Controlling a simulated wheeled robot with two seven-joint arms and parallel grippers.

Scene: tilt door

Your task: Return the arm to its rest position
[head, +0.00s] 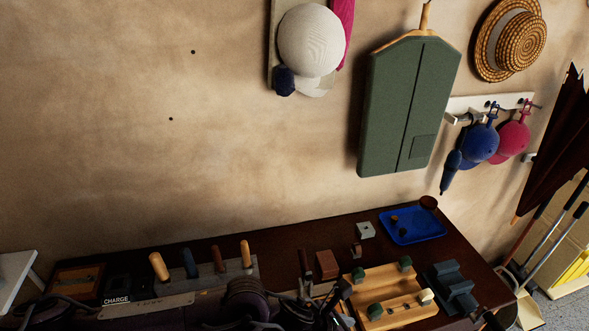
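Dark, rounded shapes with cables run along the bottom edge of the head view and look like my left arm. They end in a dark, forked part that may be my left gripper (325,293), low over the front of the dark table (290,232). Its fingertips blend into the dark surface, so I cannot tell whether it is open or shut. I see nothing clearly held. I cannot make out my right gripper. No tilting door can be made out.
A wooden block with green knobs (385,309), a blue-grey stepped block (455,291), a blue tray (425,229) and a rack with upright handles (236,267) crowd the table. A green garment bag (383,130) and hats hang on the wall. An umbrella (556,140) hangs right.

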